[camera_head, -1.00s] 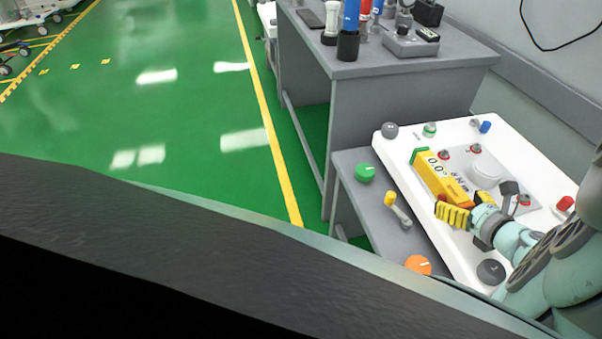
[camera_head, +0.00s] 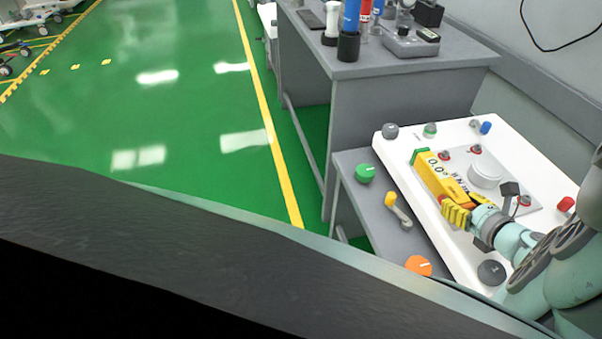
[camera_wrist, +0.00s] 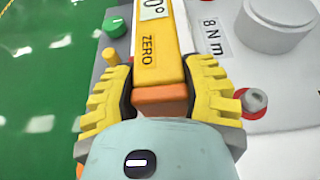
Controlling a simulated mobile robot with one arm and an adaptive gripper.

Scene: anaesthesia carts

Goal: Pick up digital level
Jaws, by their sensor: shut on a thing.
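The digital level is a yellow bar (camera_head: 440,176) with a green far end, an orange near end and a display. It lies over the white panel (camera_head: 400,170) in the head view. My gripper (camera_head: 462,207) is at its near end. In the wrist view the level (camera_wrist: 158,50) runs between my gripper's yellow ribbed fingers (camera_wrist: 160,92), which are shut on its orange end from both sides. "ZERO" and part of the display face up. I cannot tell whether the level touches the panel.
On the panel stand a white round knob (camera_head: 486,175), red buttons and a dark grey knob (camera_head: 491,272). A green knob (camera_head: 365,173), a yellow-tipped lever (camera_head: 391,200) and an orange knob (camera_head: 418,265) sit on the grey side. A grey table (camera_head: 385,62) with tools stands behind.

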